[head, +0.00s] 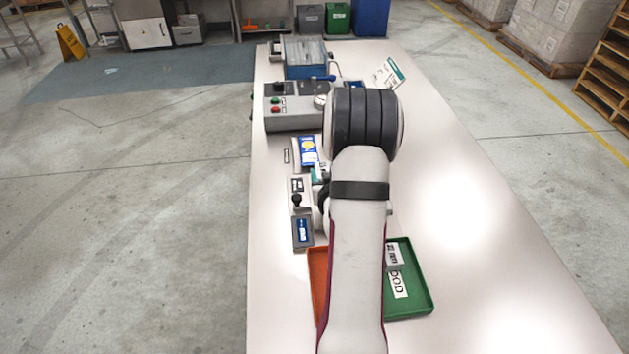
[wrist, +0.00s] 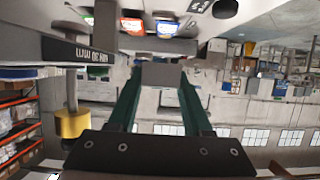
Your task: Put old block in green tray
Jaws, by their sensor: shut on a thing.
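In the wrist view my gripper (wrist: 161,80) has its two dark green fingers closed on a plain grey block (wrist: 160,73). In the head view my own arm hides the gripper and the held block. The green tray (head: 428,303) lies at the front of the table, right of my arm, which covers its left side. A small pale block (head: 394,257) with dark markings is in the green tray, near its back left. A white label (head: 399,284) with large letters lies in front of that block.
An orange tray (head: 317,268) lies left of the green tray, partly behind my arm. A small device with a blue display (head: 302,232) and a grey control box (head: 292,118) stand along the table's left edge. The table's right side is clear.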

